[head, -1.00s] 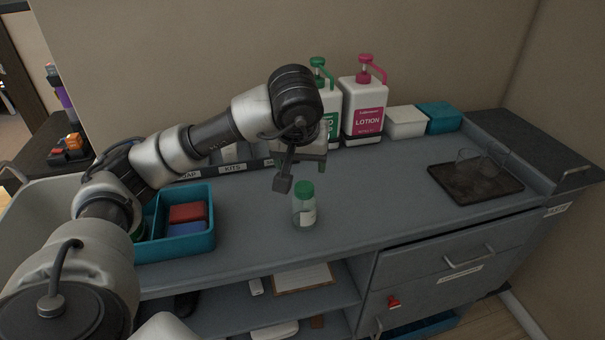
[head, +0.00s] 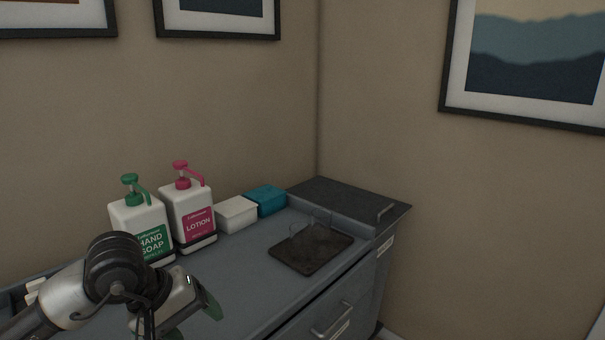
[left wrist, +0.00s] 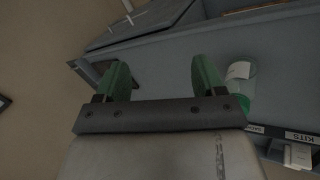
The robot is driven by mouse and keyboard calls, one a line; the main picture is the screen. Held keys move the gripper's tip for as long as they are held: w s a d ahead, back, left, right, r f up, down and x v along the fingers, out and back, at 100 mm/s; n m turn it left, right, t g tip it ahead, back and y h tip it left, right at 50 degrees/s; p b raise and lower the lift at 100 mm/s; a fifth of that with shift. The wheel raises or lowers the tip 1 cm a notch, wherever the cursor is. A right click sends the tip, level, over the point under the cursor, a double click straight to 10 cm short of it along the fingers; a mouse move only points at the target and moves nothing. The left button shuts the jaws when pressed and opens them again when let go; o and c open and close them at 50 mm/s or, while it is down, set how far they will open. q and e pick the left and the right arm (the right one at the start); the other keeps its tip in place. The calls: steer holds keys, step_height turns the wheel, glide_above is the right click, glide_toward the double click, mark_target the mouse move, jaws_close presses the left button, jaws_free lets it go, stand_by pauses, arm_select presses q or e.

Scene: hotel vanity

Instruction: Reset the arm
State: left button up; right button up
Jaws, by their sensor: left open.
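My left gripper (left wrist: 162,75) is open and empty, with its two green-padded fingers spread apart. In the head view it shows at the bottom left (head: 200,308), in front of the hand soap bottle. A clear jar with a green lid (left wrist: 241,75) stands beside the right-hand finger in the left wrist view, outside the jaws. The jar is not in the head view. My right gripper is in neither view.
A hand soap bottle (head: 142,222), a lotion bottle (head: 188,215), a white box (head: 236,214) and a teal box (head: 266,200) line the wall. A dark tray (head: 308,258) holds clear glasses (head: 322,222). The counter (head: 255,290) before the tray is clear.

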arm_select(q)
steer(key=s+d+r+n+h, duration=0.3)
steer(key=d+r+n+h, duration=0.15)
steer(key=d+h, duration=0.3)
steer(key=s+d+r+n+h, duration=0.3)
steer(key=d+n+h, duration=0.3)
steer(key=h, duration=0.2)
steer(key=w+a+r+n+t+y, duration=0.1)
steer(key=a+n+t, duration=0.1)
steer(key=n+t, duration=0.65)
steer(key=w+a+n+t+y, duration=0.25)
steer(key=n+t, duration=0.35)
steer(key=n, duration=0.5)
steer(key=a+f+n+y, duration=0.5)
steer(key=f+n+y, duration=0.25)
steer(key=n, duration=0.45)
steer(key=a+f+n+y, duration=0.5)
steer(key=f+n+y, duration=0.3)
steer(key=n, duration=0.4)
steer(key=s+a+f+n+g, duration=0.1)
steer(key=s+f+n+g, duration=1)
steer(key=s+f+g, duration=0.7)
step_height(320, 180, down, 23)
steer(key=s+t, duration=0.2)
steer(key=s+a+f+m, duration=0.1)
steer(key=s+a+f, duration=0.2)
steer(key=s+f, duration=1.3)
steer(key=shift+f+g+y, duration=0.45)
steer(key=shift+f, duration=0.15)
